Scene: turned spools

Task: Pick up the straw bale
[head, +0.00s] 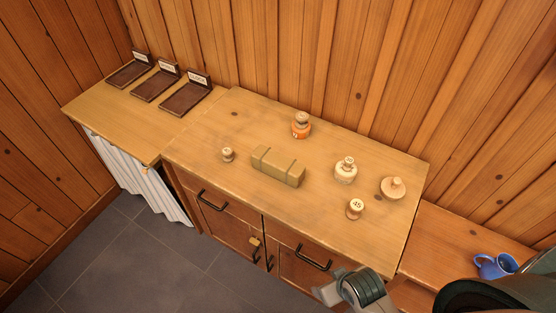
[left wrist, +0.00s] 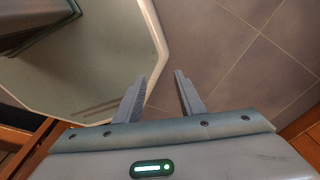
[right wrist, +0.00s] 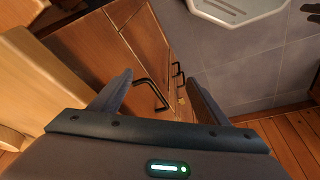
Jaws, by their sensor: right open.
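The straw bale (head: 278,167) is a tan-green block with two bands. It lies on the wooden cabinet top (head: 215,130) near its middle, in the head view. No gripper touches it. My right gripper (right wrist: 158,78) is open and empty in the right wrist view, with the cabinet front and its handles beyond the fingers. In the head view part of my right arm shows at the bottom, in front of the cabinet and well apart from the bale. My left gripper (left wrist: 160,76) is open and empty over the grey floor in the left wrist view. The head view does not show it.
Around the bale stand a small spool (head: 228,154), an orange-banded spool (head: 301,131), a pale spool (head: 346,173), a wide spool (head: 393,188) and a spool marked 45 (head: 355,209). Three dark trays (head: 184,100) sit left. A blue mug (head: 493,266) is right.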

